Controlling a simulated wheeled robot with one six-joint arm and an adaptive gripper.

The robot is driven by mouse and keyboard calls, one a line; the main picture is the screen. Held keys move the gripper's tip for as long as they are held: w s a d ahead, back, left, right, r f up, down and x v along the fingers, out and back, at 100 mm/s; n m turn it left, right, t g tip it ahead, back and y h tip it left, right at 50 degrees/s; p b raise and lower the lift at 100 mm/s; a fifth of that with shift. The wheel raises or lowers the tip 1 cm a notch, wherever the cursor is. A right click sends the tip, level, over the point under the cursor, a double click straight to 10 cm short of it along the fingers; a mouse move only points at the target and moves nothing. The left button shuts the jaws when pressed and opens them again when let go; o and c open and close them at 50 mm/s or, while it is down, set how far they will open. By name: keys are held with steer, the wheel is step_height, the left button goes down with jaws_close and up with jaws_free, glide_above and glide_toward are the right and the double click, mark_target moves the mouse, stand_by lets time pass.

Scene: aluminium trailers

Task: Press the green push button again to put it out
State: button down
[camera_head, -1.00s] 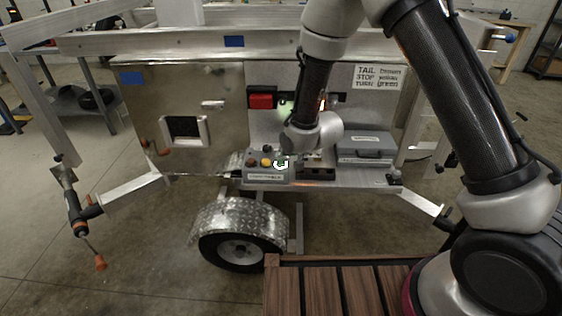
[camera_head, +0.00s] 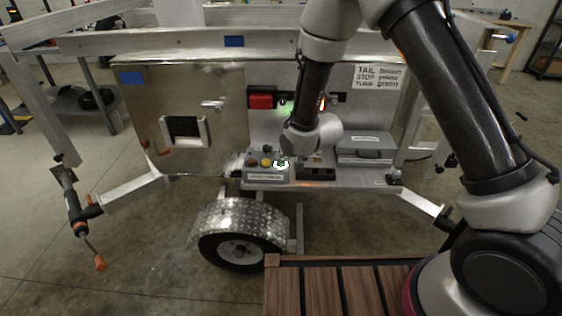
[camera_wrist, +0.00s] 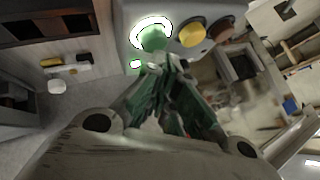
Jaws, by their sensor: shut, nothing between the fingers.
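The green push button (camera_wrist: 152,38) is lit, with a bright white ring around it, at the top of the wrist view. In the head view it is the glowing spot (camera_head: 281,165) at the right end of the grey control box (camera_head: 266,178). My gripper (camera_wrist: 168,68) is shut and empty, its fingers tinted by green light. Its tips are just below the button in the wrist view; I cannot tell whether they touch it. In the head view my wrist hides most of the gripper.
A yellow button (camera_wrist: 191,33) and a brown-red one (camera_wrist: 221,28) sit beside the green button. A dark open box (camera_head: 316,174) and a grey case (camera_head: 364,150) share the trailer shelf (camera_head: 330,184). A red lamp (camera_head: 262,97) is on the panel above.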

steer(key=shift+f, duration=0.5)
stand_by(0.4)
steer(key=shift+r, duration=0.75)
step_height(320, 180, up, 6)
stand_by(0.6)
